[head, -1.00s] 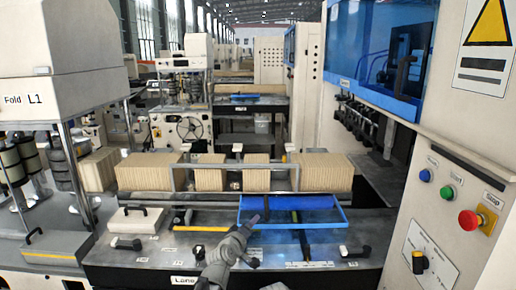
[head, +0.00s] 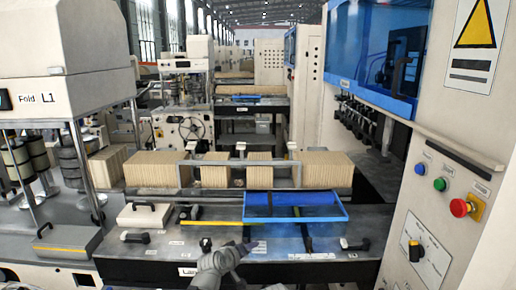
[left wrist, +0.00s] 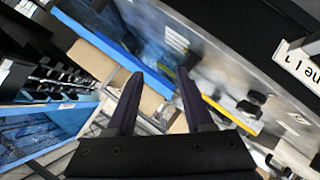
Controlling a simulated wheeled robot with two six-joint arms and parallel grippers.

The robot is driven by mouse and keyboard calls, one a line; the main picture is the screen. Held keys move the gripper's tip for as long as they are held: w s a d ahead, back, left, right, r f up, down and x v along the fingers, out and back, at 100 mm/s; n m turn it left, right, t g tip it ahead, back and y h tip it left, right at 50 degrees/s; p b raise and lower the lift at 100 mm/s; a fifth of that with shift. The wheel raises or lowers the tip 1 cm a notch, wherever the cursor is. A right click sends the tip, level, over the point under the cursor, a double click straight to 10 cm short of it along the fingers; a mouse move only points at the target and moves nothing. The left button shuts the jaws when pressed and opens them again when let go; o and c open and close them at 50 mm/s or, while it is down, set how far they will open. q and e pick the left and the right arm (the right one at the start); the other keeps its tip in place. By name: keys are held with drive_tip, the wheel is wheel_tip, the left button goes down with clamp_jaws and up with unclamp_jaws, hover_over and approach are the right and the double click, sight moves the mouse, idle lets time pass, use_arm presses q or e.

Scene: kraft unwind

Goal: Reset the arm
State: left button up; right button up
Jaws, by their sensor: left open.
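My left gripper (head: 246,247) is low at the front edge of the machine table (head: 300,268) in the head view, seen small and partly end-on. In the left wrist view its two dark fingers (left wrist: 158,105) stand apart with nothing between them. The machine's table surface (left wrist: 215,75) and a yellow bar (left wrist: 232,118) lie beyond the fingers there. My right gripper is in no view.
A blue tray frame (head: 345,213) lies on the table, to the right of a yellow bar (head: 205,223). Stacks of kraft sheets (head: 325,170) stand behind a metal rail. A control panel (head: 440,205) with buttons stands at the right. A white lidded box (head: 143,216) sits at the left.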

use_arm(q)
drive_tip(key=s+a+f+m+g+y, duration=0.25)
drive_tip(key=s+a+f+g, duration=0.35)
drive_tip(key=s, duration=0.5)
drive_tip(key=s+a+f+m+g+y, duration=0.2)
drive_tip(key=s+a+f+g+y, duration=0.15)
drive_tip(key=s+a+f, duration=0.55)
drive_tip(key=s+d+m+g+b, duration=0.1)
drive_tip(key=s+d+m, duration=0.1)
drive_tip(key=s+d, duration=0.2)
drive_tip(key=s+d+m+g+b, duration=0.1)
drive_tip(key=s+d, duration=0.3)
drive_tip(key=d, duration=0.4)
drive_tip(key=shift+d+m+b, duration=0.3)
drive_tip(key=shift+m+b, duration=0.15)
drive_tip(key=shift+b, duration=0.3)
